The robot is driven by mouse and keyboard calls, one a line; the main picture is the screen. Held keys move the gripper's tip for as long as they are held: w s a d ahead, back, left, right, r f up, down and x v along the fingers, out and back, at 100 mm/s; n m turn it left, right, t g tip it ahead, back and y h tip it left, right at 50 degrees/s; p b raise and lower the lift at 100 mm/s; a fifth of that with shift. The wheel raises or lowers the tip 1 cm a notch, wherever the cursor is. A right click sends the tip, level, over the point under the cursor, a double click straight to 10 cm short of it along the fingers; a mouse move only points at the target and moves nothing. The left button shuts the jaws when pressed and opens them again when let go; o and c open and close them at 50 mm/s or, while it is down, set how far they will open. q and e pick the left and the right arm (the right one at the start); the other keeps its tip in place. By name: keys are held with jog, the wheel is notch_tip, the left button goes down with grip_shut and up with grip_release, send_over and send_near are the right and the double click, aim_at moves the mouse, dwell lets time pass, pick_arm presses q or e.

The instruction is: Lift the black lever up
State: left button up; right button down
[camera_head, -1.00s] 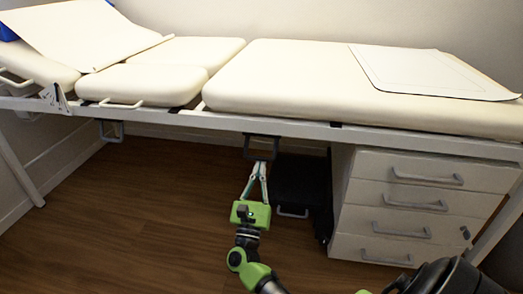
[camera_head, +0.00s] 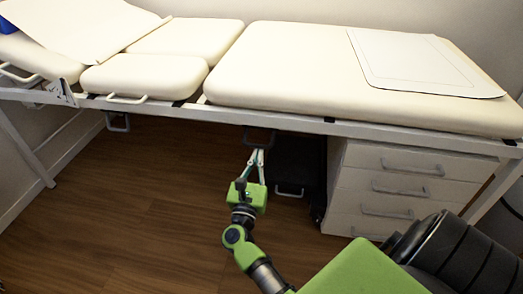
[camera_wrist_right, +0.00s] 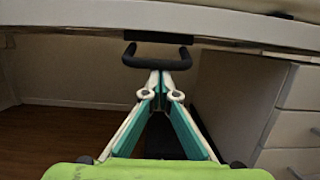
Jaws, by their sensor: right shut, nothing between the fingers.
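A black U-shaped lever (camera_head: 258,140) hangs under the front rail of the examination bed, near the middle. In the right wrist view the lever (camera_wrist_right: 157,61) faces me, its bar just beyond my fingertips. My right gripper (camera_head: 256,156) is below the lever, its fingers converging to a point. In the wrist view the right gripper (camera_wrist_right: 161,77) is shut and empty, its tips at or just under the lever bar. I cannot tell whether they touch it. My left gripper is not in view.
The padded bed (camera_head: 300,60) stands above with its pale rail (camera_head: 215,112). A second dark handle (camera_head: 118,122) hangs at the left. A white drawer cabinet (camera_head: 400,160) stands right of the lever, with a dark box (camera_head: 297,165) beside it. Wooden floor (camera_head: 120,200) is open at left.

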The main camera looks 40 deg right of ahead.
jog(key=shift+a+r, duration=0.1)
jog(key=shift+r, duration=0.05)
dwell(0.4)
jog(key=v, duration=0.7)
jog(key=shift+s, duration=0.2)
dwell(0.3)
